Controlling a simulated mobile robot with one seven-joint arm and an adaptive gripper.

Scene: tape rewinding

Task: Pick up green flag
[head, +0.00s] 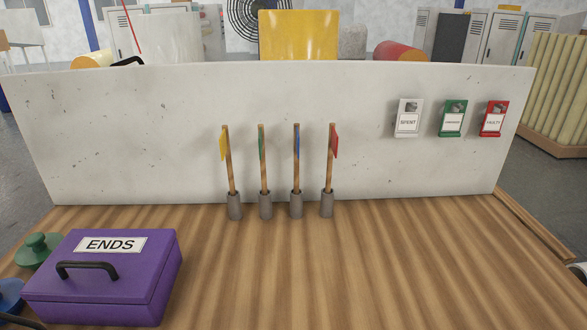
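The green flag (262,147) is on a thin wooden stick that stands upright in a grey cylindrical holder (265,206). It is second from the left in a row on the wooden table, in front of a pale upright panel. The flag is seen nearly edge-on, so only a narrow green strip shows. A yellow flag (223,145) stands to its left, and a blue flag (297,145) and a red flag (333,141) stand to its right, each in its own grey holder. My gripper is not in view.
A purple box (150,268) labelled ENDS, with a black handle, sits at the front left. A green knobbed object (38,250) is beside it. White, green and red tag holders hang on the panel (110,130) at right. The table's middle and right (400,265) are clear.

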